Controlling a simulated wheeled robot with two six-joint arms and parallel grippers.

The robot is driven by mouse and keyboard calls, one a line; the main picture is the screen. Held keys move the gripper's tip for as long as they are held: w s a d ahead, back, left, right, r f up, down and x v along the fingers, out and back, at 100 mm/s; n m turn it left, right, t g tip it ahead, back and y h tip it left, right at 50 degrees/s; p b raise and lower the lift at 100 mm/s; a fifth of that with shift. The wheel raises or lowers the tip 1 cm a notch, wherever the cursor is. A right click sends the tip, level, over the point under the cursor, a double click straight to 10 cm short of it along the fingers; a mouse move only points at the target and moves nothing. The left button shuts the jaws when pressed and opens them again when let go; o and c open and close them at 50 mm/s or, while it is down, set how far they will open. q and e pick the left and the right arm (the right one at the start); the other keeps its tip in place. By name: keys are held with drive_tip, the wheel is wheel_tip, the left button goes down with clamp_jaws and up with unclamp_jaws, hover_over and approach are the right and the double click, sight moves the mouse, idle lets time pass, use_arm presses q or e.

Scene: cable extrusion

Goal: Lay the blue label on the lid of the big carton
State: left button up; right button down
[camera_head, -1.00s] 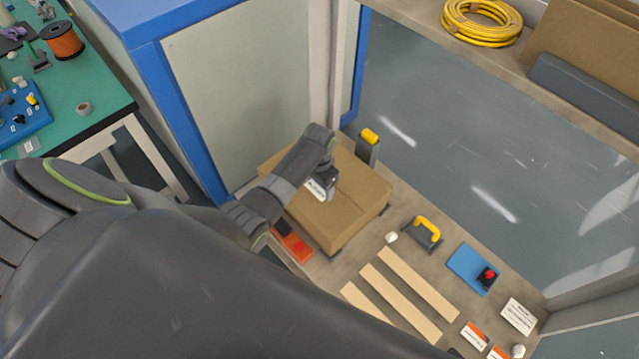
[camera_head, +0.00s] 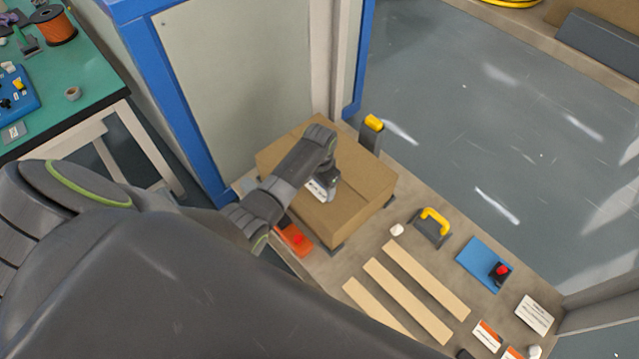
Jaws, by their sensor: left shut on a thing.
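The big brown carton (camera_head: 362,181) stands closed on the bench in the middle of the head view. My left gripper (camera_head: 322,188) is over its lid, pointing down, and is shut on a small pale label (camera_head: 316,190). Only a whitish part with dark marks shows under the jaws, and I cannot make out any blue on it. The label is at or just above the lid; I cannot tell whether it touches. My left wrist covers part of the lid. My right gripper is out of view.
A yellow-handled tool (camera_head: 432,225), wooden strips (camera_head: 405,300), a blue plate (camera_head: 482,262) and a white card (camera_head: 535,314) lie right of the carton. An orange-red item (camera_head: 296,239) is near its front left. A yellow-topped holder (camera_head: 371,132) stands behind it.

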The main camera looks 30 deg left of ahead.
use_arm(q)
drive_tip(key=shift+f+b, duration=0.3)
drive_tip(key=shift+f, duration=0.3)
drive_tip(key=o, duration=0.8)
wheel_tip(320, 180, up, 17)
drive_tip(key=shift+r+p, duration=0.2)
drive_tip(key=shift+p, duration=0.55)
